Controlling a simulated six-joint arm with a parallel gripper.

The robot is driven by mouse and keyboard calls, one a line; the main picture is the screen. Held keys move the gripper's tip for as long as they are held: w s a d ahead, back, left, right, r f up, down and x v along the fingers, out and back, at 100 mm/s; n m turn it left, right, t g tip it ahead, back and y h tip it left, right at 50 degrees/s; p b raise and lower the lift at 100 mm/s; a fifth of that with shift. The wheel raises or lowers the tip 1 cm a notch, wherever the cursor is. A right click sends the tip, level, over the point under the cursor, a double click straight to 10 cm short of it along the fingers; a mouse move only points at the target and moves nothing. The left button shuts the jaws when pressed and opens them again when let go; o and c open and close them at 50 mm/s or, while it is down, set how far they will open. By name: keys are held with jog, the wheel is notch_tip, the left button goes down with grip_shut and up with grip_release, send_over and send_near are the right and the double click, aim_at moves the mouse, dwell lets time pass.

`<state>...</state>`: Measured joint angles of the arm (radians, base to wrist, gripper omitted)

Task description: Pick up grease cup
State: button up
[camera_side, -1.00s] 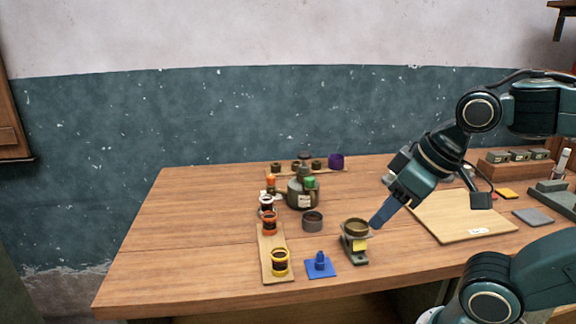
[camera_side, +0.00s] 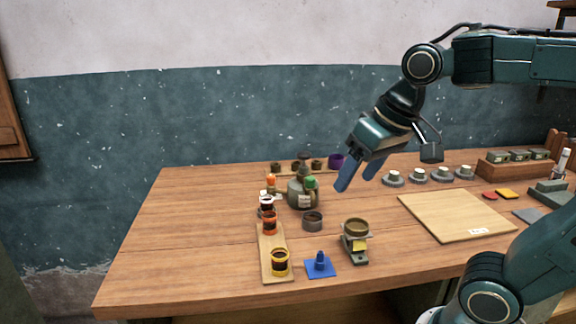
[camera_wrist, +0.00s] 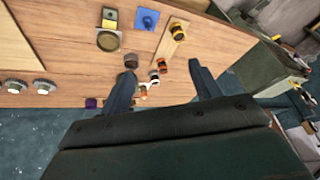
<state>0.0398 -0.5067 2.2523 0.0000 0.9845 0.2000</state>
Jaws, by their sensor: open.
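My gripper (camera_side: 356,183) is open and empty, with its two blue fingers apart above the back middle of the table. It also shows in the wrist view (camera_wrist: 161,69). A small dark grey cup (camera_side: 312,221) stands alone on the wood, to the lower left of the fingers. In the wrist view the grey cup (camera_wrist: 131,61) shows near the left fingertip, apart from it. A brownish cup (camera_side: 356,227) sits on a grey stand with a yellow tag (camera_side: 359,246), nearer the front. I cannot tell which of these cups is the grease cup.
A squat dark bottle (camera_side: 302,194) stands behind the grey cup. A wooden strip (camera_side: 268,252) holds jars to the left. A blue pad (camera_side: 321,268) lies in front.

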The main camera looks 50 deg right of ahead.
jog(key=w+d+r+m+g, duration=0.1)
jog(key=w+m, duration=0.1)
jog(key=w, duration=0.3)
jog(key=w+d+r+m, duration=0.1)
jog(key=w+r+m, duration=0.1)
jog(key=w, duration=0.3)
jog(key=m+g, duration=0.4)
jog(key=m, duration=0.6)
send_over(266, 198)
notch_tip(266, 198, down, 12)
jog(key=shift+f, duration=0.2)
jog(key=shift+f, duration=0.15)
jog(key=shift+f, duration=4.15)
jog(key=shift+f, duration=2.6)
